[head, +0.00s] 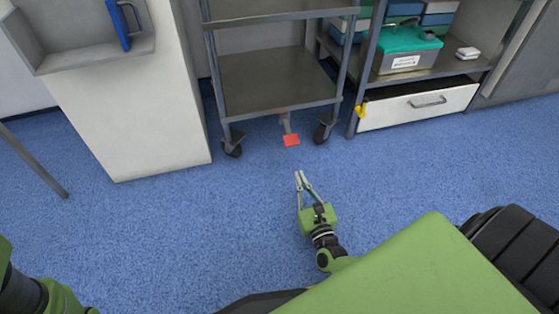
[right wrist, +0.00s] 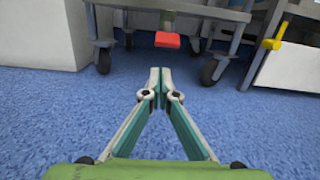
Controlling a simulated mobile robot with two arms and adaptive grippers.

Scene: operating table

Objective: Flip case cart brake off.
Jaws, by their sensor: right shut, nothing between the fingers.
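The case cart (head: 278,83) is a grey metal trolley with shelves and black casters. Its brake pedal (head: 291,140) is a red plate on a grey lever, low at the front between the two front casters. In the right wrist view the red pedal (right wrist: 168,40) shows just above and beyond the fingertips. My right gripper (head: 301,174) is shut and empty, pointing at the cart, apart from the pedal and on its near side. It also shows in the right wrist view (right wrist: 160,72). Part of my left arm shows at the lower left, but its gripper is out of view.
A white cabinet (head: 140,110) with a blue folder (head: 121,25) stands left of the cart. Blue floor before the cart is clear.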

